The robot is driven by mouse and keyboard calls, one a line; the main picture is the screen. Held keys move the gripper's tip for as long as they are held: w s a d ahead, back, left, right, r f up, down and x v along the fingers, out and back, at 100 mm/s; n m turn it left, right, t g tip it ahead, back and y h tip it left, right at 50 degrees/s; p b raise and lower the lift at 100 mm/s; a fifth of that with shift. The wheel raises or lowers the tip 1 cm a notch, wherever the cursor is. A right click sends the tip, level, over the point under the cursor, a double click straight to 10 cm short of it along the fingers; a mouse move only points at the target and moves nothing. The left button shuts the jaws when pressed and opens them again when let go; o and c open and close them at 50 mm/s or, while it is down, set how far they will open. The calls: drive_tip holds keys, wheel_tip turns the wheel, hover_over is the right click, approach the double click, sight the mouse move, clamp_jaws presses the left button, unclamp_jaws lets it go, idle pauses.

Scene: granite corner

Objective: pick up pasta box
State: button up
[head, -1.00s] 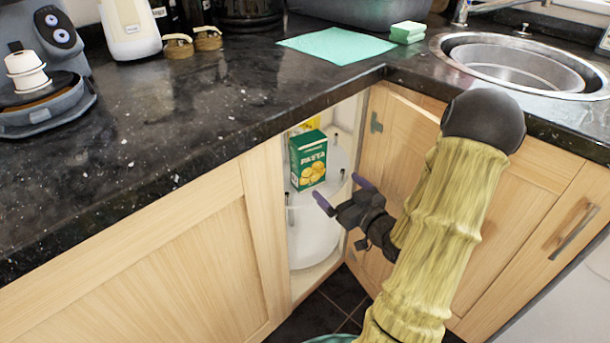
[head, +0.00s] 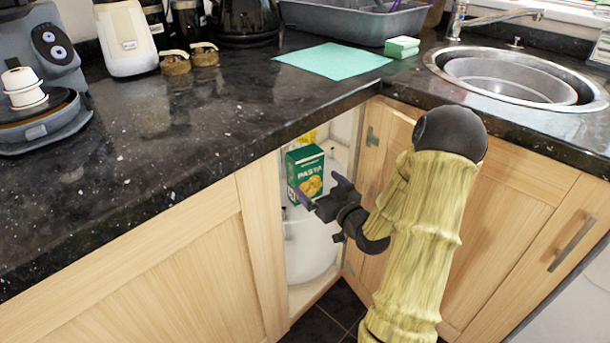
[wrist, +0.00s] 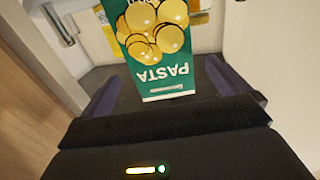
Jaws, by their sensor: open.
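The green pasta box (head: 305,172) stands upright on a white round shelf inside the open corner cupboard. Its front carries yellow pasta pictures and the word PASTA. My gripper (head: 323,190) is open and empty, its purple fingertips just in front of the box at the cupboard opening, partly overlapping the box's lower right in the head view. In the wrist view the box (wrist: 155,50) appears upside down ahead of my gripper (wrist: 165,85), roughly between the two fingers. I cannot tell whether a finger touches it.
A yellow package (head: 307,137) stands behind the box. The cupboard's left panel (head: 262,240) and the folded door (head: 378,150) on the right bound the opening. The dark countertop (head: 200,140) overhangs it. A sink (head: 515,78) lies at the right.

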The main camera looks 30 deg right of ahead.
sight(310, 177)
drive_tip(key=w, duration=0.4)
drive_tip(key=shift+a, duration=0.2)
drive_tip(key=shift+w+a, duration=0.15)
drive_tip(key=shift+w, duration=1.2)
drive_tip(key=shift+w+a, duration=0.15)
drive_tip(key=shift+w, duration=1.15)
drive_tip(key=c, duration=1.3)
drive_tip(key=shift+o, duration=0.2)
drive_tip(key=shift+r, duration=0.15)
